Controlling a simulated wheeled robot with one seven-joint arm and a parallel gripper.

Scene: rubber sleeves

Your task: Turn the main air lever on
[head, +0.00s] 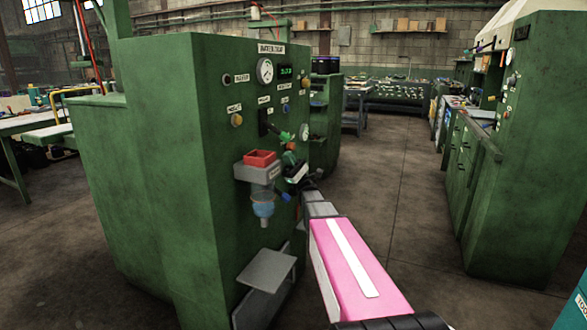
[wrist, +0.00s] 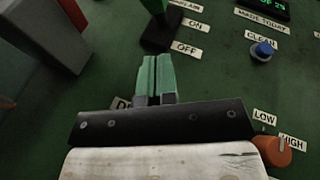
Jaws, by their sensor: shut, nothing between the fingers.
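I cannot tell which label the handle points to.
An orange knob (wrist: 272,150) with LOW and HIGH labels is at lower right. A grey bracket with a red tray (head: 260,158) juts out left of my gripper. Open floor (head: 390,190) lies to the right.

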